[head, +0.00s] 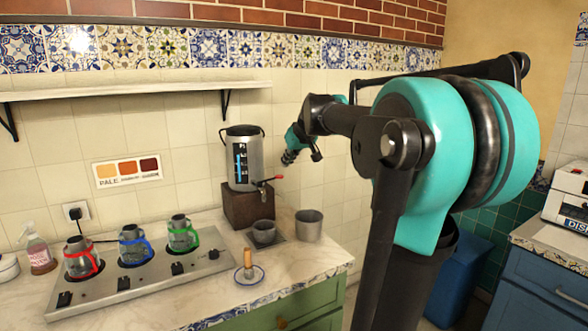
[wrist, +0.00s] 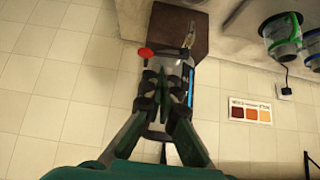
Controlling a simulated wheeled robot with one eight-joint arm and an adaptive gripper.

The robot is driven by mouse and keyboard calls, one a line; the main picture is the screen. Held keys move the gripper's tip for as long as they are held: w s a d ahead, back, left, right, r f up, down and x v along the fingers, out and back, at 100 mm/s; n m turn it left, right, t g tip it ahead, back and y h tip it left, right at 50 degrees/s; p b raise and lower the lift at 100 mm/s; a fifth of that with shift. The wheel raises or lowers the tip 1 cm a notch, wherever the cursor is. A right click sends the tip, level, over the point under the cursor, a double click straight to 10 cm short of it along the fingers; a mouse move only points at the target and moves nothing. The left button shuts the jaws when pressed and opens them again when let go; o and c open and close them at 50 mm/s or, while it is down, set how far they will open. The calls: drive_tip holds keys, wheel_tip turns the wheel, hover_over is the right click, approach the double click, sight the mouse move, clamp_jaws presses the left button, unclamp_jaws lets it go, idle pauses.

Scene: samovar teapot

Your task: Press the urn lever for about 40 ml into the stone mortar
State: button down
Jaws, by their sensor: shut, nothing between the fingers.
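The urn (head: 242,162) is a metal cylinder with a dark lid and a blue level strip, on a brown block. Its red lever (head: 276,178) sticks out to the right above the tap. In the wrist view, turned upside down, the urn (wrist: 183,72) is partly hidden behind my fingers and the red lever (wrist: 146,52) shows just beyond the fingertips. A small grey vessel (head: 264,232), apparently the stone mortar, stands on a dark mat below the tap. My gripper (head: 287,159) is shut and empty, above and slightly right of the lever, apparently apart from it.
A grey metal pot (head: 309,226) stands right of the mortar. A wooden-handled tool (head: 248,264) stands on a blue-rimmed saucer in front. A burner plate (head: 140,270) with red, blue and green banded pots is at left. A shelf (head: 130,92) runs above.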

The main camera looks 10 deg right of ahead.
drive_tip(key=shift+t, duration=0.3)
drive_tip(key=w+r, duration=0.1)
drive_tip(key=w+d+r, duration=0.1)
drive_tip(key=r, duration=0.1)
drive_tip(key=w+d+r, duration=0.1)
drive_tip(key=shift+r, duration=0.25)
drive_tip(key=shift+w, duration=0.1)
drive_tip(key=s+f+x, duration=0.2)
drive_tip(key=x, duration=1)
drive_tip(key=shift+w+f, duration=0.25)
drive_tip(key=shift+f, duration=0.05)
drive_tip(key=shift+d+f, duration=0.1)
drive_tip(key=shift+d, duration=0.15)
